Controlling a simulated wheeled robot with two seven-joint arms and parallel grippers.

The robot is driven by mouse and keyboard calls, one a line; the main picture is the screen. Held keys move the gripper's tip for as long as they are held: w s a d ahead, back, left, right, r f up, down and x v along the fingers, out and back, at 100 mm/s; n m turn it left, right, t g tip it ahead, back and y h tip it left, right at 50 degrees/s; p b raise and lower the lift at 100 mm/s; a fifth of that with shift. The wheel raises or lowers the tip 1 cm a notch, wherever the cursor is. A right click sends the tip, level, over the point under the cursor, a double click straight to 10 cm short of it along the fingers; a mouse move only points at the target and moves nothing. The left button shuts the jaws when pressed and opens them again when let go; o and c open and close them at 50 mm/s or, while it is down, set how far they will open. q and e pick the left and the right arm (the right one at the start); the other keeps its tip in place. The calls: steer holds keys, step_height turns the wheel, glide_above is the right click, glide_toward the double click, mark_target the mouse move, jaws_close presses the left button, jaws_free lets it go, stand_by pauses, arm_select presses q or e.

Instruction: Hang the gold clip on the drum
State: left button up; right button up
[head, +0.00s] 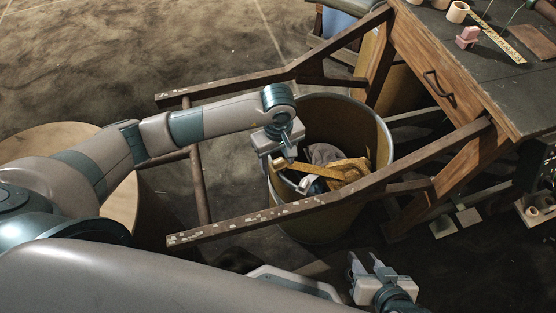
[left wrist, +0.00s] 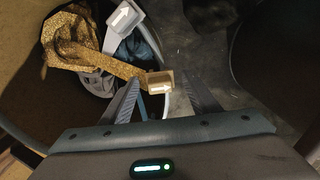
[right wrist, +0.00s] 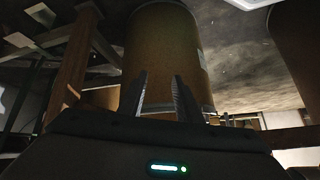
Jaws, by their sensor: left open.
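The drum (head: 372,117) is a large open barrel holding crumpled gold and grey cloth. The gold clip (left wrist: 160,82), a small tan piece with a white arrow, sits at the end of a gold strip (head: 316,170) at the drum's near left rim. My left gripper (head: 284,147) is open above that rim. In the left wrist view its fingers stand either side of the clip, apart from each other; whether they touch it I cannot tell. My right gripper (head: 367,266) is open and empty, low in front of the drum, which also shows in the right wrist view (right wrist: 165,50).
Wooden rails (head: 330,198) run on both sides of the drum. A workbench (head: 500,75) with tape rolls stands at the right.

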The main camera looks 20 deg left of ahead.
arm_select(q)
steer(key=shift+r, duration=0.1)
step_height(320, 180, up, 17)
steer(key=p, duration=0.1)
stand_by(0.6)
steer(key=shift+r, duration=0.1)
